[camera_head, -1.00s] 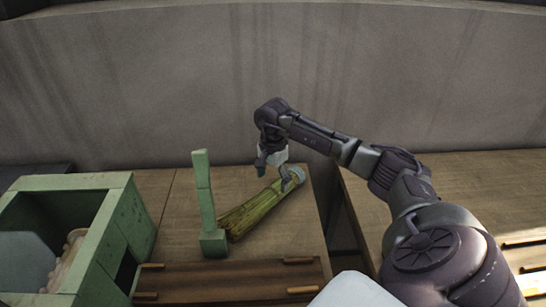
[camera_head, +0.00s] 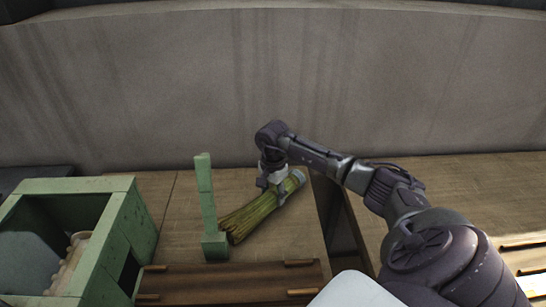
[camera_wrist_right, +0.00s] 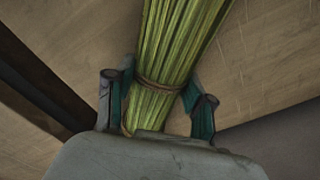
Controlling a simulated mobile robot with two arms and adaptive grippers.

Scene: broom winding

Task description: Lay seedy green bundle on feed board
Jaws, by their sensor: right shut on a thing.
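The green bundle (camera_head: 252,216) lies on the wooden table beside the green upright post, its tied end toward the upper right. It also fills the middle of the right wrist view (camera_wrist_right: 176,55), where a brown tie wraps around it. My right gripper (camera_head: 272,190) is shut on the bundle near its tied end, a finger on either side in the wrist view (camera_wrist_right: 158,108). A dark wooden board with small pegs, possibly the feed board (camera_head: 230,281), lies at the front of the table. My left gripper is not in view.
A green box-like frame (camera_head: 122,225) stands at the left with pale things inside. A green post (camera_head: 207,210) rises just left of the bundle. A gap separates this table from another wooden table (camera_head: 440,180) at the right. A grey wall stands behind.

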